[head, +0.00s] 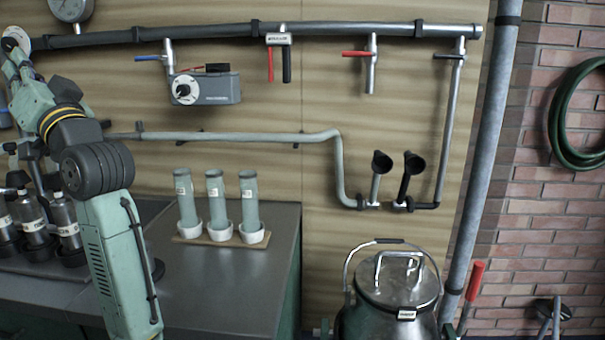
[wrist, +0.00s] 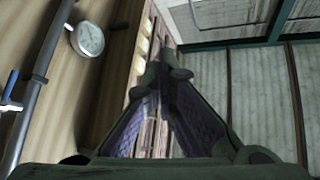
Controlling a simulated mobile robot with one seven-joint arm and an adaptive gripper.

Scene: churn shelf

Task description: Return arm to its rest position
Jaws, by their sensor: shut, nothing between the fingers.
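My arm (head: 105,225) rises from the bottom left of the head view and bends up and left over the bench. Its far end is at the upper left edge, and my gripper's fingertips cannot be made out there. In the wrist view my gripper (wrist: 162,75) points up toward the wall top and ceiling. Its two fingers meet at the tips, with nothing between them.
A grey bench (head: 240,285) holds several bottles (head: 35,220) and a rack (head: 250,242) with three tubes. Pipes with valves run along the wood wall. A gauge (wrist: 88,39) is left of my gripper. A metal churn (head: 392,300) stands right of the bench.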

